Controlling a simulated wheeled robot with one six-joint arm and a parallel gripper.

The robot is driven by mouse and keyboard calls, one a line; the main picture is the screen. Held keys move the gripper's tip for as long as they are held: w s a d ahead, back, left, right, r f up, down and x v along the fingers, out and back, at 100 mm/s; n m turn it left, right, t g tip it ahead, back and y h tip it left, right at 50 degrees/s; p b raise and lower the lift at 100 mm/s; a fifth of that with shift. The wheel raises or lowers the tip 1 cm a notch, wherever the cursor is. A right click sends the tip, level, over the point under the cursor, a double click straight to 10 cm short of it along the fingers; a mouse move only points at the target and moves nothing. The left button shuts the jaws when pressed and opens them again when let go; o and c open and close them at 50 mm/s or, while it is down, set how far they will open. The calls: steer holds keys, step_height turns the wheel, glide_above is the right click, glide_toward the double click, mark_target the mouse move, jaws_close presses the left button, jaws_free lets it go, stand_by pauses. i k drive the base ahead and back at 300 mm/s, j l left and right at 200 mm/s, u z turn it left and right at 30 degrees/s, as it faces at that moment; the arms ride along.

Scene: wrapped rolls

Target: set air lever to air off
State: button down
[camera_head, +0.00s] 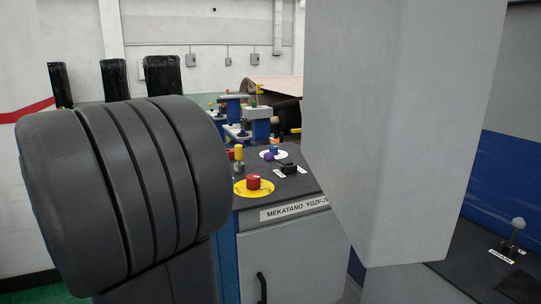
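A small lever (514,236) with a pale grey ball knob stands at the right edge, on a dark panel (460,275). A small white label (501,256) lies in front of its base; its print is too small to read, so I cannot tell which setting the lever is in. The lever leans slightly to the right at its top. My gripper is not in view, so its place relative to the lever does not show.
A control cabinet (300,255) with a red knob (253,181) on a yellow disc stands in the middle. A large pale grey block (395,110) hides much between it and the lever. Black-wrapped upright rolls (115,80) stand at the back left.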

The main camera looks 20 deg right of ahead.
mark_target(269, 157)
steer(key=i+j+z, duration=0.25)
steer(key=i+z, duration=0.2)
steer(key=i, duration=0.15)
steer(key=i+j+z, duration=0.45)
steer(key=i, duration=0.1)
